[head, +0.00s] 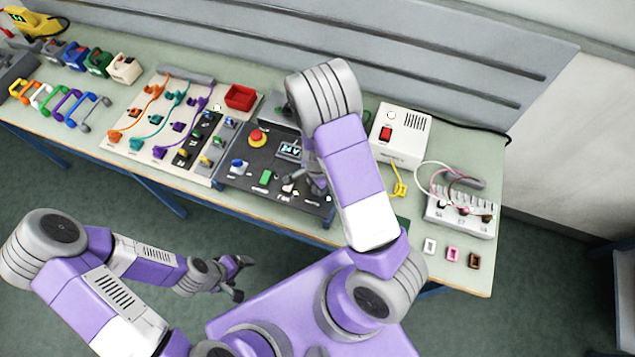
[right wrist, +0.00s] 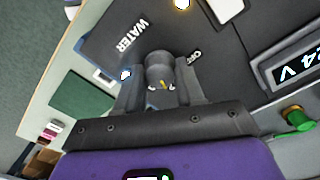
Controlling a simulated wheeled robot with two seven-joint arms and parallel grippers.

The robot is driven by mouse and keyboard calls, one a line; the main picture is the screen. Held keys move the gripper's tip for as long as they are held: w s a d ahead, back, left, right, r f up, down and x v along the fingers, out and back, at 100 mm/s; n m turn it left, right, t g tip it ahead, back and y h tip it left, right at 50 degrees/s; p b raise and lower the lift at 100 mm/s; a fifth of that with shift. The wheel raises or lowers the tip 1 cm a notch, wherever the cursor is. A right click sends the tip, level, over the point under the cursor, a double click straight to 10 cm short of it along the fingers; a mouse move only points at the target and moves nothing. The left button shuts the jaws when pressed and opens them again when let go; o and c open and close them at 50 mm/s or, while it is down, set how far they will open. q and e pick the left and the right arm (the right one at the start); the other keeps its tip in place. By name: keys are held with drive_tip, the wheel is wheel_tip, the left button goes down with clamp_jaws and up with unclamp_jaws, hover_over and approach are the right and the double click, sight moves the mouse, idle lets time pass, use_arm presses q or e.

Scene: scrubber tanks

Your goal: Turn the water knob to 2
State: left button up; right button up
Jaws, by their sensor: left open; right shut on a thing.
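The water knob (right wrist: 160,66) is a dark round knob on the dark control panel (head: 240,150), beside the printed words WATER and OFF in the right wrist view. My right gripper (right wrist: 160,88) is shut on it, one finger on each side. In the head view, my right gripper (head: 318,187) is at the panel's right end, and my arm partly hides the knob. My left gripper (head: 238,279) is open and empty, over the floor in front of the bench.
The panel also carries a red emergency button (head: 257,138), a lit display (head: 290,150) and a green switch (head: 266,177). A white box with a red switch (head: 386,133) and a grey terminal block (head: 460,216) stand to the right. Cable boards (head: 135,143) lie left.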

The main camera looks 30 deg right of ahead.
drive_tip(key=shift+m, duration=0.3)
drive_tip(key=o, duration=1)
drive_tip(key=shift+o, duration=0.2)
wheel_tip(320, 180, up, 8)
drive_tip(key=shift+f+p, duration=0.15)
drive_tip(key=shift+p, duration=0.75)
